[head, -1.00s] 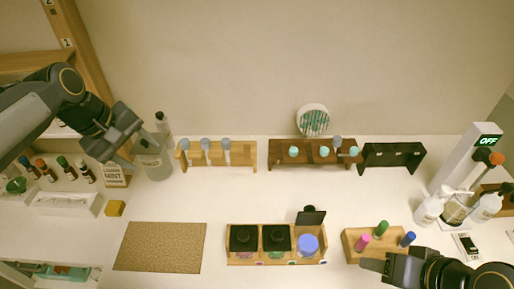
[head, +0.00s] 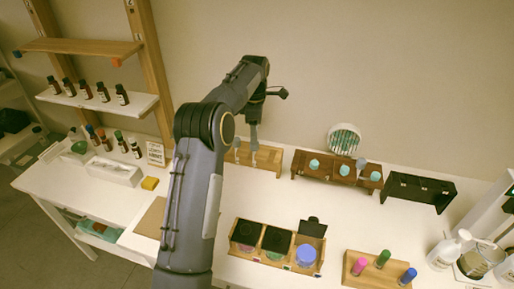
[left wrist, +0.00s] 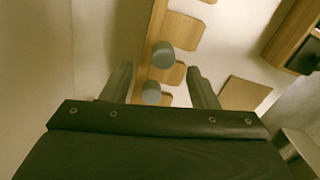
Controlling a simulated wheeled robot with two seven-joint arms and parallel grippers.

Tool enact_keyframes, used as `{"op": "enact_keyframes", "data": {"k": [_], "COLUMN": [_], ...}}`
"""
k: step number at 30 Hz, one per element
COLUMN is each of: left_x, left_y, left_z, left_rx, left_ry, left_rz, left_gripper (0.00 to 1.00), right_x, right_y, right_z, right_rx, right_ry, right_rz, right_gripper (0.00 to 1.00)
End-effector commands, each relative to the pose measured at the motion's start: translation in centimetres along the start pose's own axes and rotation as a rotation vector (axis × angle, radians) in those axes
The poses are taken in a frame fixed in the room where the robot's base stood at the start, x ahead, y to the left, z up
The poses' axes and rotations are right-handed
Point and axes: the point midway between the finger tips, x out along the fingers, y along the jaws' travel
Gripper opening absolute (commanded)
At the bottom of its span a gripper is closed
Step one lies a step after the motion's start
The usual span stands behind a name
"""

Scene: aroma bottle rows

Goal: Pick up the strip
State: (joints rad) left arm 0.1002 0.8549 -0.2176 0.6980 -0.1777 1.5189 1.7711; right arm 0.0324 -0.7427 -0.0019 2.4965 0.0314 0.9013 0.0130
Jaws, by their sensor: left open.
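A round white holder (head: 343,141) with thin green upright strips stands by the back wall in the head view; no single strip stands out. My left gripper (head: 256,112) is open and reaches down over the light wooden rack (head: 266,158), to the left of the holder. In the left wrist view, the open left fingers (left wrist: 159,76) are spread around the line of grey round-topped pieces, a nearer one (left wrist: 151,92) and another (left wrist: 163,55), in the rack. I cannot tell whether the fingers touch them. My left arm hides part of the rack. My right gripper is out of view.
A brown rack (head: 328,173) with teal-topped pieces and a black rack (head: 418,190) stand to the right. A wooden tray (head: 276,256) of jars and a block (head: 357,278) with coloured pegs are in front. White table shows between the rows.

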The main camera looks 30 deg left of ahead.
Motion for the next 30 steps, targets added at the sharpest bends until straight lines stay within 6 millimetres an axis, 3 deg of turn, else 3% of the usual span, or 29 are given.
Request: {"op": "enact_keyframes", "data": {"k": [9,18,27,30], "left_x": [4.1,4.6,4.6,4.6], "left_y": [-0.5,-0.5,-0.5,-0.5], "left_z": [-0.3,-0.2,-0.2,-0.2], "left_rx": [0.002,0.003,0.003,0.003], "left_ry": [-0.001,-0.002,-0.002,-0.002], "left_rz": [-0.002,0.002,0.002,0.002], "left_gripper": [0.54,0.53,0.14,0.13], "right_x": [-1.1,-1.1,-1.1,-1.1], "right_y": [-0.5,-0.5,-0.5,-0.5], "right_z": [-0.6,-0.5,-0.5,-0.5], "right_rx": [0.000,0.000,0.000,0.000], "right_ry": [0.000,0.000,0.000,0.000], "right_rz": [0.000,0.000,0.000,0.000], "right_gripper": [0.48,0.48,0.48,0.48]}}
